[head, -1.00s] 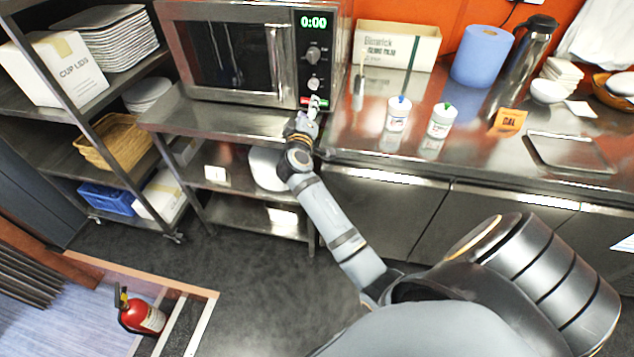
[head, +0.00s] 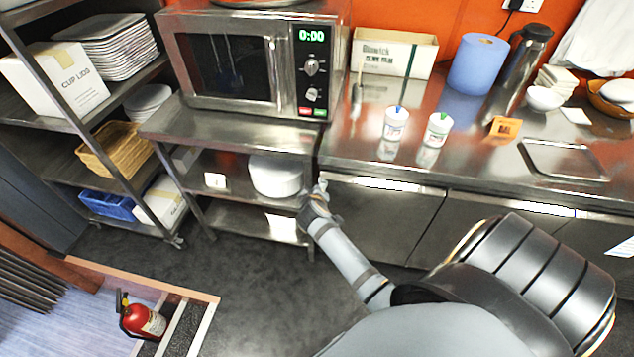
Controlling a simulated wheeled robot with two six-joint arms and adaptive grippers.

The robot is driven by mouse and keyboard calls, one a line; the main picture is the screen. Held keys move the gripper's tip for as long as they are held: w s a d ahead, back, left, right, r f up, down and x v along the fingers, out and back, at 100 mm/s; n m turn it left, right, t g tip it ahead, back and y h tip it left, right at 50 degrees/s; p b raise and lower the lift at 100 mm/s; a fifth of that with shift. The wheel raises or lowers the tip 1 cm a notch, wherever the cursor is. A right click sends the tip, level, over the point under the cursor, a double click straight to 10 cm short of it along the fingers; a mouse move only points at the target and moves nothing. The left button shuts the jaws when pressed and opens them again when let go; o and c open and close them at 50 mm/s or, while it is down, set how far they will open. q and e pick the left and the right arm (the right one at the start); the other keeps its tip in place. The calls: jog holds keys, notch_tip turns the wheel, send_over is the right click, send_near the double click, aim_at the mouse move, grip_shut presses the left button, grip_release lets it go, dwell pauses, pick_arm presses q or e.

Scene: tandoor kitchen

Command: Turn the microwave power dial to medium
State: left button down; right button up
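The microwave (head: 225,62) stands on a steel stand at the back, with its door shut and its display (head: 311,35) reading 0:00. Its dark panel has an upper dial (head: 311,67) and a lower dial (head: 312,94), both in plain view. Their markings are too small to read, so I cannot tell which level either one points at. My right gripper (head: 320,188) is well below the panel, in front of the stand's right side, touching neither dial. Its fingers are too small and turned away to show whether they are open. My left gripper is not in view.
Red and green buttons (head: 312,112) sit under the dials. The steel counter (head: 460,165) to the right holds two white tubs (head: 396,123), a cardboard box (head: 393,52) and a blue roll (head: 477,64). White plates (head: 275,176) lie on the stand's shelf. Open floor lies in front.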

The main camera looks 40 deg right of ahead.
jog(key=shift+g+y, duration=0.4)
jog(key=s+f, duration=0.2)
jog(key=f, duration=0.1)
jog(key=shift+s+a+f, duration=0.1)
jog(key=shift+a+f, duration=0.05)
jog(key=shift+a, duration=0.25)
jog(key=s+a+f+g+y, duration=0.2)
jog(key=s+f, duration=0.4)
jog(key=f, duration=0.4)
jog(key=s+a+f+g+y, duration=0.1)
jog(key=s+f, duration=0.5)
jog(key=f, duration=0.4)
jog(key=s+a+f+g, duration=0.1)
jog(key=s+f, duration=0.4)
jog(key=s, duration=0.4)
jog(key=s+a+f+m+g+y, duration=0.1)
jog(key=s+f, duration=0.3)
jog(key=s, duration=0.6)
jog(key=s+a+f+m+g+y, duration=0.1)
jog(key=s+f, duration=0.4)
jog(key=s, duration=0.5)
jog(key=shift+f+g, duration=0.35)
jog(key=shift+g, duration=0.15)
